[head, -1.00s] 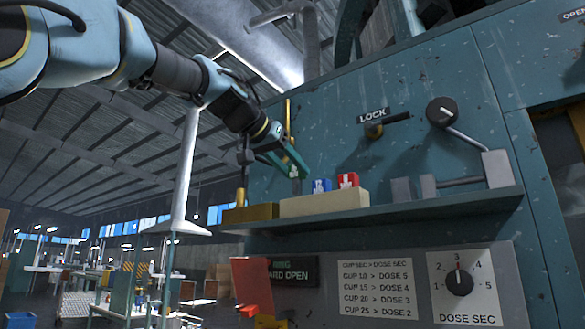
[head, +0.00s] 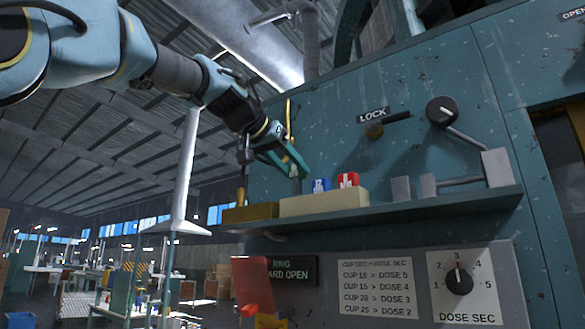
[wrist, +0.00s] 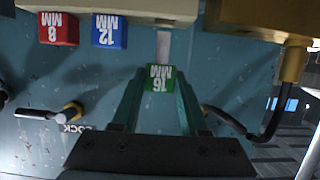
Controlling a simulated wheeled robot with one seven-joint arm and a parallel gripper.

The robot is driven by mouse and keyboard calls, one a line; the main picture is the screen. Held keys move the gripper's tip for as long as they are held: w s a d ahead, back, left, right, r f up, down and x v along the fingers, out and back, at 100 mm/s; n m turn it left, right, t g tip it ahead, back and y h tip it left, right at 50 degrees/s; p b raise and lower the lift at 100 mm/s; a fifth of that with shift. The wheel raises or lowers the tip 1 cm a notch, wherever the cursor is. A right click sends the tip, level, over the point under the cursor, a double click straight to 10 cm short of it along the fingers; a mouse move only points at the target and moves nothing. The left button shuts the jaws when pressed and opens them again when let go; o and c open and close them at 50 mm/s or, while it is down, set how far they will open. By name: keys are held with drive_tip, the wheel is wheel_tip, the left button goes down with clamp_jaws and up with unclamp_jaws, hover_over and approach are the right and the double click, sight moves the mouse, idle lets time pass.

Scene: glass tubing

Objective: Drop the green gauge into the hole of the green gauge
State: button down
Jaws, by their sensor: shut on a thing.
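My gripper (wrist: 158,88) is shut on the green gauge (wrist: 160,78), a green cap marked 16 MM with a grey shaft, held between the two fingertips. In the head view my gripper (head: 284,160) is above the left part of the cream block (head: 335,202). The shaft points down toward the block in that view; I cannot tell whether its tip touches it. The block also shows at the top of the wrist view (wrist: 120,7). The hole of the green gauge is not visible.
The red gauge (head: 348,179), marked 8 MM in the wrist view (wrist: 58,29), and the blue gauge (head: 321,185), marked 12 MM (wrist: 109,32), sit on the block. A brass block (head: 250,213) is left of it on the shelf (head: 400,207). A lock handle (head: 374,131) is on the panel.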

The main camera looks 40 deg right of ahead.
sight(295, 190)
drive_tip(key=shift+f+b, duration=2.35)
drive_tip(key=shift+f, duration=0.05)
drive_tip(key=shift+c, duration=1.7)
unclamp_jaws()
drive_tip(key=shift+r, duration=0.1)
drive_tip(key=b+v, duration=0.2)
drive_tip(key=v, duration=0.9)
drive_tip(key=shift+d, duration=0.1)
